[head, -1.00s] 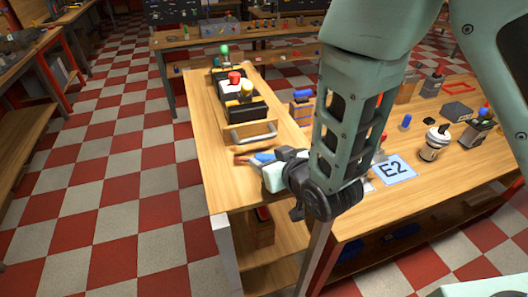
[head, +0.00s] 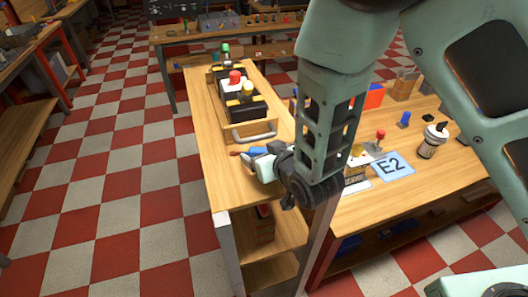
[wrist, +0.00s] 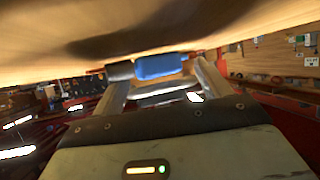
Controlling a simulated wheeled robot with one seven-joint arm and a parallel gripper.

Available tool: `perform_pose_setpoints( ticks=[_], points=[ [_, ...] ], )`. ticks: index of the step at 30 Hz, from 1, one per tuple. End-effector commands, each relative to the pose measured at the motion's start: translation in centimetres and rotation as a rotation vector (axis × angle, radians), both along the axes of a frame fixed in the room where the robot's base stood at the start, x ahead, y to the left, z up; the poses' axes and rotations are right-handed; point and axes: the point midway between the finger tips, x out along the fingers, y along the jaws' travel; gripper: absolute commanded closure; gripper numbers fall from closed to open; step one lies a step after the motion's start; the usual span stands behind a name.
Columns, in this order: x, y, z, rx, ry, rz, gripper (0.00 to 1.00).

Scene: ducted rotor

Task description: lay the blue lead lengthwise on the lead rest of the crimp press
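The blue lead (head: 256,151), blue with a brownish left end, is at the tip of my gripper (head: 262,160), low over the near end of the left table. In the wrist view, the blue lead (wrist: 160,66) lies crosswise at the fingertips with a dark piece at its left. My gripper (wrist: 160,72) appears shut on it; the exact contact is unclear. A black unit with yellow marks, probably the crimp press (head: 244,107), stands just beyond, on a light wooden base with a silver bar (head: 255,138) at its front. I cannot single out the lead rest with certainty.
Other knobbed units stand in a row behind it on the left table (head: 215,170). The left table's near end is clear.

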Motion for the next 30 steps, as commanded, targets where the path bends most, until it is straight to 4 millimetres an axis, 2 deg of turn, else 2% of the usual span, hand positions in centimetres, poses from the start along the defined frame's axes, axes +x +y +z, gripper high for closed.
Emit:
perform_pose_setpoints(
  ticks=[6, 19, 30],
  points=[
    [-0.1, 0.0, 0.4, 0.000, 0.000, 0.000, 0.24],
    [-5.0, -2.4, 2.7, 0.002, -0.001, 0.001, 0.24],
    [-6.0, -2.9, 4.0, -0.004, 0.004, 0.000, 0.24]
  ],
)
